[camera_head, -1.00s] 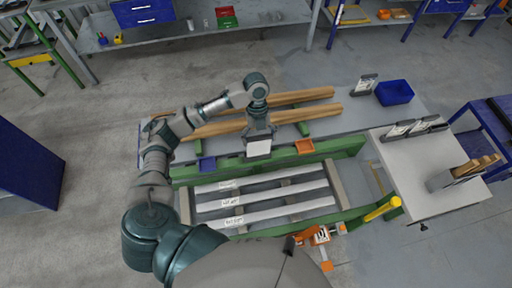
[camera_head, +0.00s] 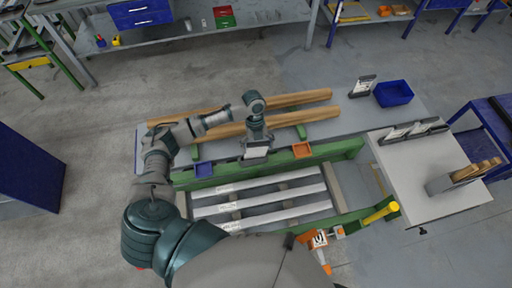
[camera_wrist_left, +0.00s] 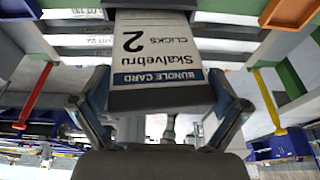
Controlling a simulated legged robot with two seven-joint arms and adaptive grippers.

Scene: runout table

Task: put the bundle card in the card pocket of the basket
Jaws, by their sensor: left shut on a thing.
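The bundle card (camera_wrist_left: 158,50) is a white card with a blue band reading "BUNDLE CARD" and a dark grey edge block. My left gripper (camera_wrist_left: 163,108) is shut on that block. In the head view the left gripper (camera_head: 256,140) holds the card (camera_head: 256,153) at the long green beam of the basket (camera_head: 335,150), between a blue bin and an orange bin. The basket holds several white bars. I cannot tell which part is the card pocket, or whether the card touches the beam. My right gripper is not in view.
The blue bin (camera_head: 204,169) and orange bin (camera_head: 302,150) sit on the green beam. Wooden beams (camera_head: 290,99) lie behind my left gripper. A side table (camera_head: 440,200) at right carries several cards.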

